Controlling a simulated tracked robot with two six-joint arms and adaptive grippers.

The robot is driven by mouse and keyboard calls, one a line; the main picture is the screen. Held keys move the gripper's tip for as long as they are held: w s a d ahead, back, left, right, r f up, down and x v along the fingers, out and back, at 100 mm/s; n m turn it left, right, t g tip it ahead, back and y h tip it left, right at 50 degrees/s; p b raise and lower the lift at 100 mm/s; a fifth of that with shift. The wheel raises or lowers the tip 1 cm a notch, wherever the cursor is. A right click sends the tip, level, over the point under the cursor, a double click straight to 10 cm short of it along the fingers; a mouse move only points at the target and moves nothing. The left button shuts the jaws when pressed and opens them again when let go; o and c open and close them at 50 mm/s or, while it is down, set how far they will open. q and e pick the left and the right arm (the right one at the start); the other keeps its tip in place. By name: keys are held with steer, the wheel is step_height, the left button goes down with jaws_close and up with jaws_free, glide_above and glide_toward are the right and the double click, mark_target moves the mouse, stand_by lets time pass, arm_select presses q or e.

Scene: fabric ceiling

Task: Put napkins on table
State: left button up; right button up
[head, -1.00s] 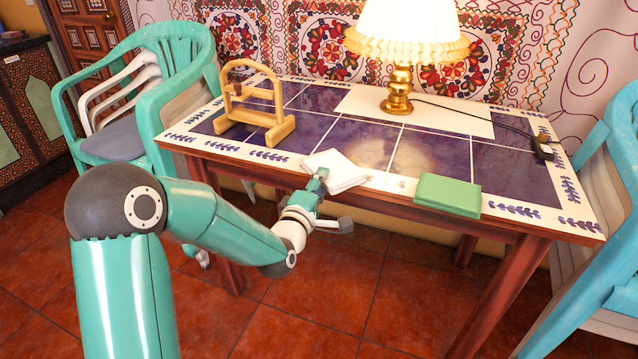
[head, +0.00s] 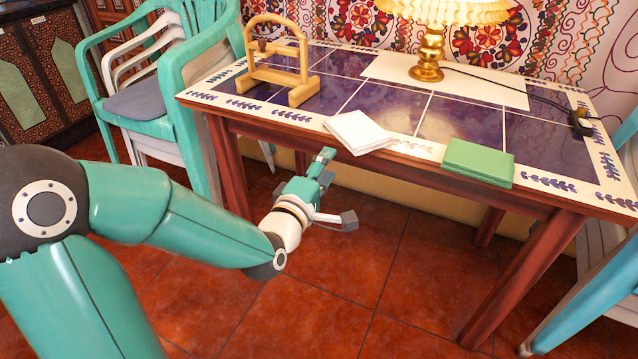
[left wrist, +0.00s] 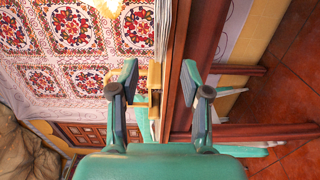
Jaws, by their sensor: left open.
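A white folded napkin (head: 357,131) lies at the front edge of the tiled table (head: 393,107), slightly over the edge. A green folded napkin (head: 478,162) lies flat to its right, also at the front edge. A wooden napkin holder (head: 291,95) stands empty at the table's left end. My left gripper (head: 325,162) is open and empty, just in front of the table and below the white napkin, apart from it. In the left wrist view, the fingers of my left gripper (left wrist: 160,80) are spread, with the table edge between them. My right gripper is not in view.
A lamp with a brass base (head: 428,55) stands at the back on a white sheet, its cord running right. Stacked chairs (head: 140,104) stand left of the table and another chair (head: 590,270) right. The middle of the tabletop is clear.

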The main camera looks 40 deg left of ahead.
arm_select(q)
steer(key=shift+b+v, duration=1.2)
steer(key=shift+b, duration=0.5)
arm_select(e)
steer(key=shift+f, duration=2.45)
